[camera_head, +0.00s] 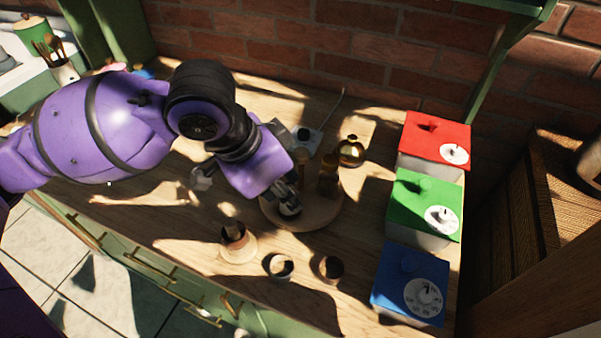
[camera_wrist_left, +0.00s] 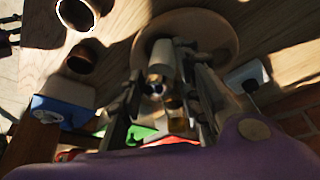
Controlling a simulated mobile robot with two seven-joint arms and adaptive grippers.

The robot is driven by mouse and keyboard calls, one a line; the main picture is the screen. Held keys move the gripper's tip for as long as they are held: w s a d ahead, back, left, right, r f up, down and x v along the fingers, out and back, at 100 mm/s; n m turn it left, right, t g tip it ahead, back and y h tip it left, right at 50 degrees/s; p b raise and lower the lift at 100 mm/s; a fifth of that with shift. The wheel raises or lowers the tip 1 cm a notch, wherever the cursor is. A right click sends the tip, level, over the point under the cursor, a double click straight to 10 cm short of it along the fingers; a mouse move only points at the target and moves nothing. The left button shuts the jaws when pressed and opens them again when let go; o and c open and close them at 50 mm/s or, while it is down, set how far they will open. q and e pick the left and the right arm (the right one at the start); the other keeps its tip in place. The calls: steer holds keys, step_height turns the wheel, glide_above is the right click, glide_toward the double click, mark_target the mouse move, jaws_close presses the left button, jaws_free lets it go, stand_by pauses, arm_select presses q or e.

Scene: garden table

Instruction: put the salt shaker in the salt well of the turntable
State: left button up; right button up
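The round wooden turntable (camera_head: 322,218) lies on the table under my left gripper (camera_head: 292,200). It also shows at the top of the left wrist view (camera_wrist_left: 222,28). A pale cylinder with a metallic end, apparently the salt shaker (camera_wrist_left: 162,56), is between my left fingers. The fingers appear closed against its sides. In the head view the shaker (camera_head: 290,209) is low over the turntable's left front part, mostly hidden by the gripper. I cannot tell whether it touches the turntable or sits in a well. A brown shaker-like item (camera_head: 328,182) stands on the turntable's right side. My right gripper is out of view.
Red (camera_head: 436,137), green (camera_head: 424,203) and blue (camera_head: 409,287) boxes with dials line the right side. A wooden holder (camera_head: 237,244) and two small cups (camera_head: 279,267) (camera_head: 331,268) stand in front.

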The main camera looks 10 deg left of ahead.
arm_select(q)
steer(key=p+v, duration=0.2)
steer(key=v, duration=0.9)
steer(key=shift+r, duration=0.2)
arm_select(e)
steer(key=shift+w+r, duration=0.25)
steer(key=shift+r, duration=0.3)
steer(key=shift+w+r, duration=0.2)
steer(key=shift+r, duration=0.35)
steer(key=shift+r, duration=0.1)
